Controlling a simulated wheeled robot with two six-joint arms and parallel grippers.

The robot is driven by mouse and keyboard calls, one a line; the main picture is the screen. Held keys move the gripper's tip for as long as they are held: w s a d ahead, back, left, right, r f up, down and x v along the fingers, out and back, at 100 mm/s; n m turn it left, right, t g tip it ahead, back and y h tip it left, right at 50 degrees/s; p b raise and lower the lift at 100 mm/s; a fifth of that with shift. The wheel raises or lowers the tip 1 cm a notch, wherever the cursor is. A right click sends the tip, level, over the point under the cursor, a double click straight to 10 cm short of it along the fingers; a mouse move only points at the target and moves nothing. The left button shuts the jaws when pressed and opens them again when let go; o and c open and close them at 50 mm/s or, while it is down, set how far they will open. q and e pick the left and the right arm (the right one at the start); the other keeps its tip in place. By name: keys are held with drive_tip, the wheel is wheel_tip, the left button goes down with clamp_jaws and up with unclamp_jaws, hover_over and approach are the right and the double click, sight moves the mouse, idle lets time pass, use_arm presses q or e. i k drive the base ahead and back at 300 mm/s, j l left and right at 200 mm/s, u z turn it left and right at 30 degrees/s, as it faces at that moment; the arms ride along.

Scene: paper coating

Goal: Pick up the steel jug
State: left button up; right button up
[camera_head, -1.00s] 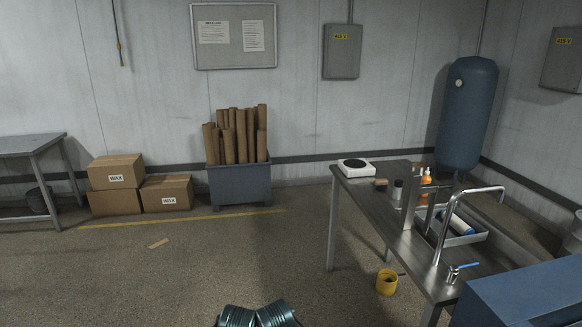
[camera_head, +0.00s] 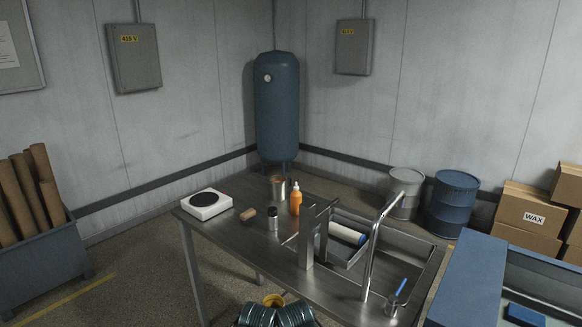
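A steel, open-topped cylindrical vessel (camera_head: 277,187) that looks like the steel jug stands at the back of the metal bench (camera_head: 245,243), behind an orange bottle (camera_head: 295,201). Something orange-brown shows at its top; I cannot make out a handle or spout. A smaller metal cup-like item (camera_head: 391,306) sits at the bench's front right, with a blue-handled tool (camera_head: 401,287) at it. Neither of my grippers is in view. Only teal ribbed parts of my own body show at the bottom edge.
On the bench are a white hotplate (camera_head: 204,204), a brown block (camera_head: 248,214), a dark-topped jar (camera_head: 273,219), a sink with a tall curved tap (camera_head: 370,255) and a white-and-blue roller (camera_head: 347,234). A yellow bucket (camera_head: 273,300) is below.

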sight(278, 188)
drive_tip(key=i+j+z, duration=0.2)
drive_tip(key=j+z, duration=0.2)
drive_tip(key=i+j+z, duration=0.15)
drive_tip(key=j+z, duration=0.25)
drive_tip(key=j, duration=0.15)
drive_tip(key=j+z, duration=0.85)
drive_tip(key=j, duration=0.25)
